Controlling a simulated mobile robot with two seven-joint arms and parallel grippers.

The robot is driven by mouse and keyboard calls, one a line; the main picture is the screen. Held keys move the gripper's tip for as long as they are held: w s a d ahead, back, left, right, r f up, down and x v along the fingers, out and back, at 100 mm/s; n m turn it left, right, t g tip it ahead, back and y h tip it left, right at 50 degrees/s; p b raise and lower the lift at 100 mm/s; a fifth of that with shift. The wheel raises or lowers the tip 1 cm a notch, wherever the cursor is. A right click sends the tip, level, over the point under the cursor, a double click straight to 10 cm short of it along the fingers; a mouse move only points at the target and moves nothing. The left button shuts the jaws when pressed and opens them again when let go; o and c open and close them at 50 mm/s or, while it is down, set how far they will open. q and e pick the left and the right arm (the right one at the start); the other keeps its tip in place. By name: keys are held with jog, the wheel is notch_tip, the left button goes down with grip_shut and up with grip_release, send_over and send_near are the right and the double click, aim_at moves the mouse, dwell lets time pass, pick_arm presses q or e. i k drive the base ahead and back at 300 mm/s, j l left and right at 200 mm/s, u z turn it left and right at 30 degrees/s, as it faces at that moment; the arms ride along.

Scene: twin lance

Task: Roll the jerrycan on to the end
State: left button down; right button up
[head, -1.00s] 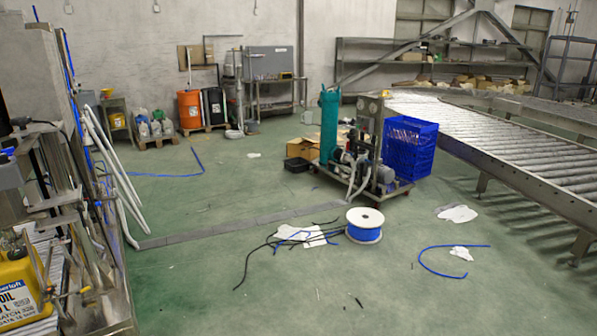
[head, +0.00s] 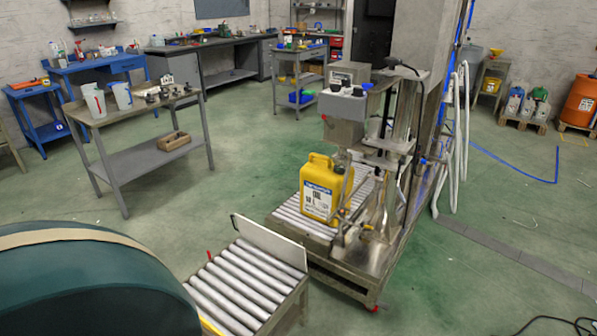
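A yellow jerrycan (head: 322,190) with a white label stands upright on the grey rollers of the filling machine's conveyor (head: 300,216), under the machine's control box. A second, shorter roller conveyor (head: 232,285) lies nearer, at the bottom middle, with a white upright plate (head: 268,246) along its far side. Its rollers are bare where they show. A narrow gap separates the two conveyors. Neither of my grippers is in the head view.
A large dark green rounded object with a tan band (head: 80,285) fills the bottom left and hides part of the near conveyor. A steel table (head: 140,110) with white jugs stands at the left. Open green floor (head: 450,290) lies to the right of the machine.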

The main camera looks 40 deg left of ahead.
aim_at(320, 188)
jog(key=i+u, duration=0.55)
jog(key=u, duration=0.25)
jog(key=i+l+u, duration=0.25)
jog(key=u, duration=0.15)
